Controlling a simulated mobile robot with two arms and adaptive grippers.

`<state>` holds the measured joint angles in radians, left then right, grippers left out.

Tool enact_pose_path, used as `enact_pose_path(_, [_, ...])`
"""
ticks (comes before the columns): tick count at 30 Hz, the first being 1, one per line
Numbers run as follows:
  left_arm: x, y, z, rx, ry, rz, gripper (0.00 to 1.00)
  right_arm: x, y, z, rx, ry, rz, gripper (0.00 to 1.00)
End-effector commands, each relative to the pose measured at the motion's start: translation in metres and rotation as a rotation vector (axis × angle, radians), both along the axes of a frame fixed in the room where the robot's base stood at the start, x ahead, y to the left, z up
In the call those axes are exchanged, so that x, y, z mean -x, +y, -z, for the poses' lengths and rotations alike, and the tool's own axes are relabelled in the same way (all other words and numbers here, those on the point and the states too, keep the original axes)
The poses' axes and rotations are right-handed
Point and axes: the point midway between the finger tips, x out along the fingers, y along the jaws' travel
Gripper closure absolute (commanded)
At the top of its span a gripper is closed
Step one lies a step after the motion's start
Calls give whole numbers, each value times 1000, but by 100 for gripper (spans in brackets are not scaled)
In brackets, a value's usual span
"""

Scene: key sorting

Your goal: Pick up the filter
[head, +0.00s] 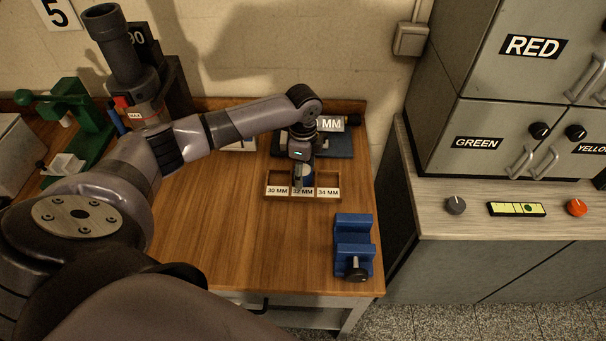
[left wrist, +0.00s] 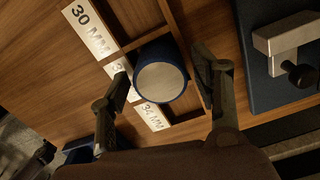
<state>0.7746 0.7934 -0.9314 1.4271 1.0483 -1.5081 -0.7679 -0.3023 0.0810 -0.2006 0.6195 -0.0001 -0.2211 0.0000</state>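The filter appears to be a blue cylinder with a grey round top (left wrist: 160,82), standing in the middle, 32 MM compartment of a small wooden tray (left wrist: 142,38). In the head view the tray (head: 267,178) sits toward the back right of the table, and only a bit of the blue cylinder (head: 308,182) shows behind my gripper. My left gripper (head: 299,184) points down over that compartment. In the left wrist view its two fingers (left wrist: 160,72) are apart, one on each side of the cylinder, with small gaps seeming to remain. My right gripper is not in view.
A blue vise-like block (head: 353,240) stands at the table's front right. A blue-based fixture (head: 340,146) is just behind the tray, also near my gripper in the left wrist view (left wrist: 285,45). A green press (head: 85,125) stands at the left. The middle of the wooden table (head: 215,225) is clear.

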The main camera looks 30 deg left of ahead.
Motion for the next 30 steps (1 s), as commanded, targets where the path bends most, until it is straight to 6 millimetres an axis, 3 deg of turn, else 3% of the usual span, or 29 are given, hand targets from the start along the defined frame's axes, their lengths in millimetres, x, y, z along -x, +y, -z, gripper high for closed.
enact_pose_path(18, [0,0,-1,1,-1,0,85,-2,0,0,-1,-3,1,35])
enact_pose_path(30, [-1,0,-10,2,-4,0,85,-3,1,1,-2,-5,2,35])
